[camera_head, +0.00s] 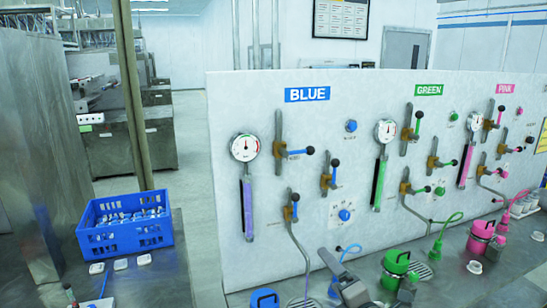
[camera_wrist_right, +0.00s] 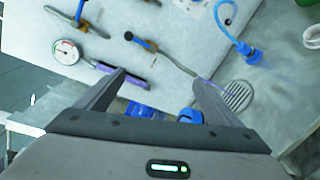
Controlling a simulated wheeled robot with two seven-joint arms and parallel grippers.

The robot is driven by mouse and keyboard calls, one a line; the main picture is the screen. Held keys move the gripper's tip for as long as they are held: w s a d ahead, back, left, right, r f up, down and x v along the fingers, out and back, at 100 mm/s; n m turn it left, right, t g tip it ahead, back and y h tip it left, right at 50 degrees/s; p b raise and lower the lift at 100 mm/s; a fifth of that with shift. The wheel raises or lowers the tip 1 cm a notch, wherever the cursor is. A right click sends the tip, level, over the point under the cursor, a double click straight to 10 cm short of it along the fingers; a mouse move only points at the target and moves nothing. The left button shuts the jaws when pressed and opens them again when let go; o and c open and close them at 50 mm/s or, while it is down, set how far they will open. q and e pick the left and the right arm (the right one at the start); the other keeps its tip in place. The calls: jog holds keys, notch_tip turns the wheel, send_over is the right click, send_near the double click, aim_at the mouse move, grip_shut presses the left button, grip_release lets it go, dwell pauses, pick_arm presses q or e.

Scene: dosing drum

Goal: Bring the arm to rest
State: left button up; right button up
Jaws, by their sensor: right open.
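My right gripper (camera_head: 334,272) is low in front of the white panel (camera_head: 265,120), at the lower middle of the head view. Its two grey fingers stand apart in the right wrist view (camera_wrist_right: 160,80), and I see nothing held between them. A blue drum (camera_head: 264,299) is to its left in the head view, partly cut off by the bottom edge. A blue hose (camera_head: 347,249) shows just beside the gripper; its blue end fitting (camera_wrist_right: 251,53) is in the wrist view. My left gripper is not in view.
The panel carries valves, gauges and sight tubes. A green drum (camera_head: 396,263) and a pink drum (camera_head: 481,234) stand to the right. A blue crate (camera_head: 125,237) holding small items is at the left, with several white pieces before it. A drain grate (camera_wrist_right: 236,96) is near my fingers.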

jog(key=s+d+f+m+g+h, duration=0.1)
jog(key=s+f+m+g+h, duration=0.15)
jog(key=s+f+m, duration=0.75)
jog(key=s+d+f+m+g+h, duration=0.1)
jog(key=s+d+f+m+g, duration=0.25)
jog(key=s, duration=0.65)
jog(key=s+d+f+m+g, duration=0.1)
jog(key=s+f+m+g, duration=0.2)
jog(key=s+f+m, duration=0.5)
jog(key=s+d+f+m+g+h, duration=0.1)
jog(key=s+d+f+m+g, duration=0.3)
jog(key=s, duration=0.9)
notch_tip(320, 180, down, 36)
jog(key=s+a+n+b, duration=0.1)
jog(key=a+n+b, duration=0.15)
jog(key=b, duration=0.55)
jog(key=s+d+f+g+b, duration=0.1)
jog(key=s+f+b, duration=0.2)
jog(key=s+f, duration=0.6)
jog(key=s+d+f+b, duration=0.2)
jog(key=s+f+b, duration=0.2)
jog(key=s+f, duration=0.5)
notch_tip(320, 180, down, 8)
jog(key=shift+s+d+r+g, duration=0.1)
jog(key=shift+s+d+g, duration=0.15)
jog(key=shift+s+g, duration=0.15)
